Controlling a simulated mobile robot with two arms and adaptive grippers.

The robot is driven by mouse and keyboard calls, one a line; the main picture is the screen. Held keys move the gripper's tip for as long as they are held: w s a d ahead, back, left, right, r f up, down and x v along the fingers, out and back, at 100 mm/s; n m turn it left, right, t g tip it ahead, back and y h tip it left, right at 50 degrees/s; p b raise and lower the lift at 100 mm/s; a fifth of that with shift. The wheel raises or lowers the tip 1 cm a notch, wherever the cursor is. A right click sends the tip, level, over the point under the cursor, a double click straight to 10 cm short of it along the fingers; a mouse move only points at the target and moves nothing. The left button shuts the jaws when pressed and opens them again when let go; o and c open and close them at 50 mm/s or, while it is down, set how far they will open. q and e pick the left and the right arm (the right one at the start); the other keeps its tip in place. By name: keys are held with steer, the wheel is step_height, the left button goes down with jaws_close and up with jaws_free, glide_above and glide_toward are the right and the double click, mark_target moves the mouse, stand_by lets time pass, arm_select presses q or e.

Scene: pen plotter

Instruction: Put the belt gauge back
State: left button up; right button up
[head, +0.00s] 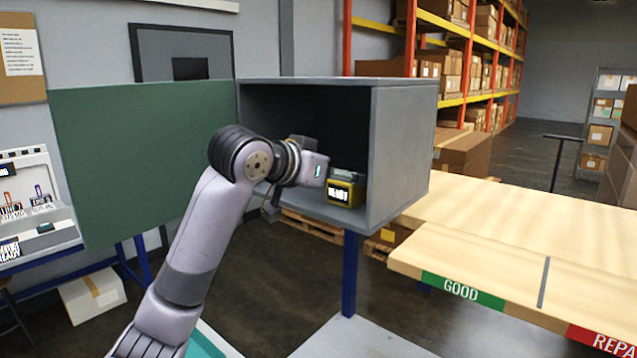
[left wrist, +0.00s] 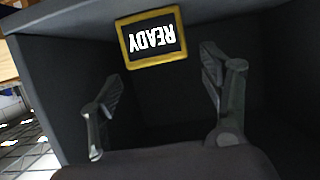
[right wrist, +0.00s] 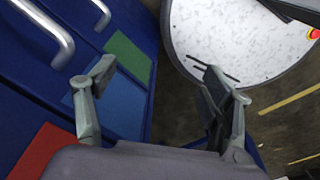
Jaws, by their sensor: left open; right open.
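A small black box with a yellow frame and a READY display (head: 345,190), possibly the belt gauge, sits inside the open grey cabinet (head: 402,165), near its right wall. The display also shows upside down in the left wrist view (left wrist: 152,38). My left gripper (left wrist: 163,75) is inside the cabinet's mouth, open, with nothing between its fingers; the display lies just beyond the fingertips. In the head view its fingers are hard to make out. My right gripper (right wrist: 160,72) is open and empty, and is out of the head view.
The cabinet's green door (head: 145,165) stands open at left. A wooden bench (head: 520,230) with GOOD and REPAIR labels is at right. In the right wrist view, blue drawers (right wrist: 60,90) with metal handles and a round speckled surface (right wrist: 240,40) lie close by.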

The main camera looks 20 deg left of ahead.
arm_select(q)
steer(key=b+v, duration=0.2)
steer(key=v, duration=0.5)
steer(key=shift+b, duration=0.3)
steer(key=shift+s, duration=0.1)
